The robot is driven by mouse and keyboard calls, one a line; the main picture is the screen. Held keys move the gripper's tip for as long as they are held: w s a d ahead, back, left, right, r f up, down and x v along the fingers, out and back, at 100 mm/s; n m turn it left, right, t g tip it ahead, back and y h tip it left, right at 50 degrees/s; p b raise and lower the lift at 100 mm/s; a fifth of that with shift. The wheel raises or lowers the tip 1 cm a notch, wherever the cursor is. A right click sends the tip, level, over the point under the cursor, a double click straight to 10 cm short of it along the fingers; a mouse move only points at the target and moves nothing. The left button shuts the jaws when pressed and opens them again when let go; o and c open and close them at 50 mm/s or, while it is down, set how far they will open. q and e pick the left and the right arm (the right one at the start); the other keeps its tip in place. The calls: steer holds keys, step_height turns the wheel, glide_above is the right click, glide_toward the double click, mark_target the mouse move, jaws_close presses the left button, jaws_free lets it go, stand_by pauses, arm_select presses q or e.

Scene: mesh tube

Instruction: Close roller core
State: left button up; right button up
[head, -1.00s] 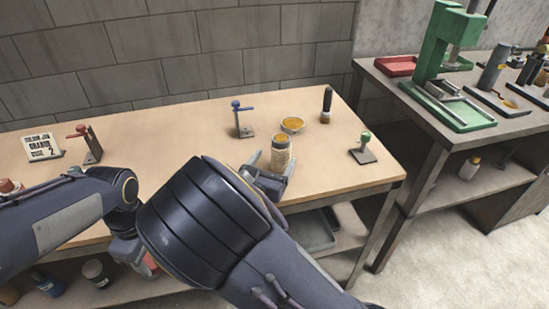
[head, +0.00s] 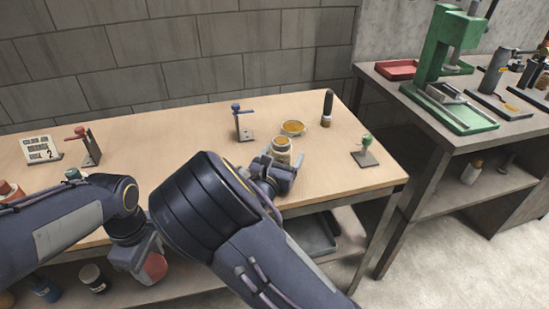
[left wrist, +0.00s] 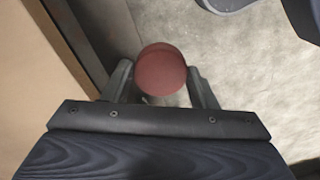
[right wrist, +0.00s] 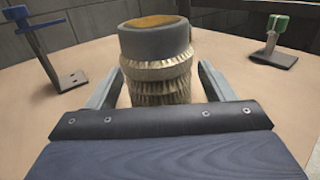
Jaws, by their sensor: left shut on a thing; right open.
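The roller core (head: 281,146), a grey tube wrapped in brass-coloured mesh, stands upright on the bench. In the right wrist view the core (right wrist: 156,66) shows an amber top inside its grey rim. My right gripper (head: 279,166) is open, with a finger on each side of the core; I cannot tell whether they touch it. My left gripper (head: 148,262) is shut on a round red piece (head: 155,268), held low in front of the bench edge. In the left wrist view the red piece (left wrist: 162,70) sits between the fingertips over the floor.
The bench middle is clear.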

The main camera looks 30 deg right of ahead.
steer(key=shift+w+d, duration=0.3)
steer(key=c, duration=1.1)
steer(key=shift+c, duration=0.2)
steer(key=shift+r, duration=0.1)
